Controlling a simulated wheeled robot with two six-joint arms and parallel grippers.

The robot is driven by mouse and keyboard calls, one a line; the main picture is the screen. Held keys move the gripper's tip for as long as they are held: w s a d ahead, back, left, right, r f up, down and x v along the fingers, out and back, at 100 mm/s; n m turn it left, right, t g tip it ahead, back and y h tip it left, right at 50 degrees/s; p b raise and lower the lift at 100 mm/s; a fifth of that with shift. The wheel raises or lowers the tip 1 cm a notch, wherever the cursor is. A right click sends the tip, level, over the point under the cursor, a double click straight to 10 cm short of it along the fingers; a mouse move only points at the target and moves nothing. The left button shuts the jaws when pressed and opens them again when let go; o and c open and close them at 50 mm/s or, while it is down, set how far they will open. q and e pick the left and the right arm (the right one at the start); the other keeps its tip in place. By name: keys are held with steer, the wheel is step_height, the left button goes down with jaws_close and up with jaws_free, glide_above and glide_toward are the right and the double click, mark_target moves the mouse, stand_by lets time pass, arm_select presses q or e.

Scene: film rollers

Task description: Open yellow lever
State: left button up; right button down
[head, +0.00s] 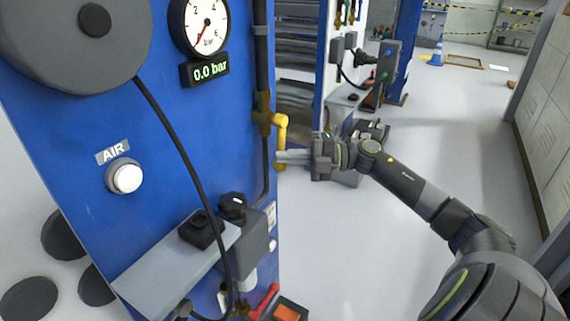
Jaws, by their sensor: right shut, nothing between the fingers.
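The yellow lever (281,135) sits on a brass valve (263,114) at the right edge of the blue panel. Its handle hangs downward along the black pipe. My right gripper (280,157) comes in from the right, and its fingertips are at the lever's handle, overlapping it in the picture. I cannot tell whether they touch it. The right gripper is shut with nothing in it. My left gripper is not in view.
Below are a white AIR button (127,178), a grey box (250,245) and a red lever (264,300). Open floor (370,260) lies right of the panel.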

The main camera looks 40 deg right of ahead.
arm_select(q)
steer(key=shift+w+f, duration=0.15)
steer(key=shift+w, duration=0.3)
arm_select(e)
steer(key=shift+w+d+n, duration=0.15)
steer(key=shift+d+n, duration=0.15)
steer(key=shift+n, duration=0.1)
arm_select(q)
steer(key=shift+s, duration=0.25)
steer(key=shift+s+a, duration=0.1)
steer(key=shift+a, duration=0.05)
arm_select(e)
steer(key=shift+a, duration=0.1)
